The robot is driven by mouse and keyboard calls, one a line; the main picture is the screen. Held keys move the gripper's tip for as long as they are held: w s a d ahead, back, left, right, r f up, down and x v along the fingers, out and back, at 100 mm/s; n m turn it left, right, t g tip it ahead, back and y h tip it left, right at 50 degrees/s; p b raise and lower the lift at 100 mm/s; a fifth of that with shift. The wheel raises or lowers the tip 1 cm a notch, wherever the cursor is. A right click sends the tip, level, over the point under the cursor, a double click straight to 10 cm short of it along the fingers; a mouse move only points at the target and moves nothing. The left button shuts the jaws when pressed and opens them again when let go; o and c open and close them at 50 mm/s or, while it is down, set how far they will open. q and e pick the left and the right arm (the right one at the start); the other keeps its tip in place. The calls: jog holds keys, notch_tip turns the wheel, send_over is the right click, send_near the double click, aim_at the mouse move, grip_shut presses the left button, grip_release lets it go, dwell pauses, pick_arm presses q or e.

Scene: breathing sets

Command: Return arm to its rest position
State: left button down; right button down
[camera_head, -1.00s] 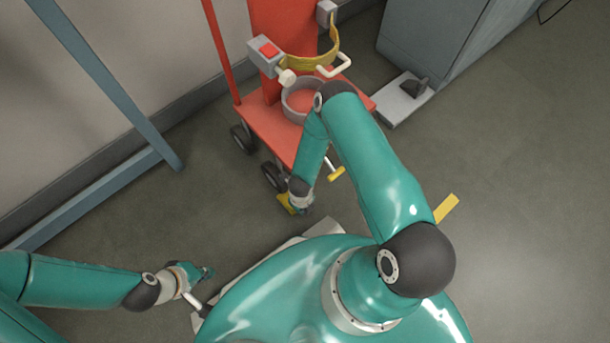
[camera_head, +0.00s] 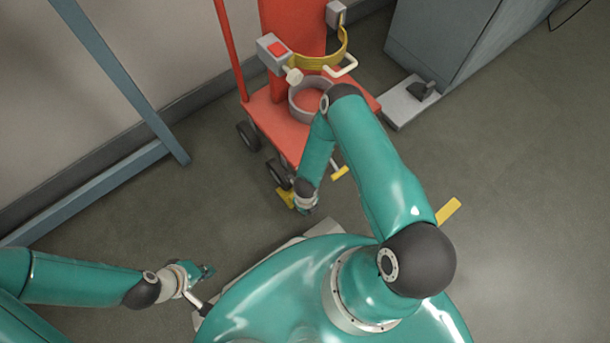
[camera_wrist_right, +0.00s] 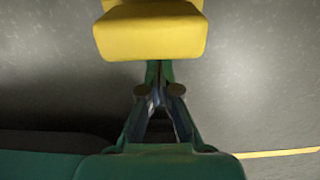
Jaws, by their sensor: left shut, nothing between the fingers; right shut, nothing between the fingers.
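My right arm bends over the red cart in the head view, with its right gripper (camera_head: 308,209) low beside a yellow piece (camera_head: 286,198) near the cart's wheels. In the right wrist view the right gripper (camera_wrist_right: 158,75) is shut and empty; its fingertips point at a yellow block (camera_wrist_right: 150,32) and partly pass under its edge from this angle. Whether they touch cannot be told. My left gripper (camera_head: 207,271) is shut and empty, low at the left beside my base.
The red cart (camera_head: 282,128) carries a grey ring (camera_head: 298,108) and a yellow clamp band (camera_head: 325,62). A blue-grey frame (camera_head: 120,85) stands at the left, a grey cabinet (camera_head: 435,45) at the upper right. The floor (camera_head: 530,190) at right is clear.

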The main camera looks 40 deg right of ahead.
jog(key=w+a+r+n+t+p, duration=0.1)
jog(key=w+r+n+p, duration=0.15)
jog(key=r, duration=0.75)
jog(key=w+a+r+n+t+p, duration=0.15)
jog(key=r+n, duration=0.25)
jog(key=r, duration=0.7)
jog(key=s+a+r+n+g+y, duration=0.1)
jog(key=s+a+r+n+y, duration=0.2)
jog(key=n, duration=1)
jog(key=s+a+r+n+g+y, duration=0.1)
jog(key=s+a+r+n, duration=0.4)
jog(key=n, duration=0.9)
notch_tip(320, 180, up, 31)
jog(key=d+p, duration=0.1)
jog(key=p, duration=3.1)
jog(key=shift+s, duration=0.25)
jog(key=shift+d, duration=0.1)
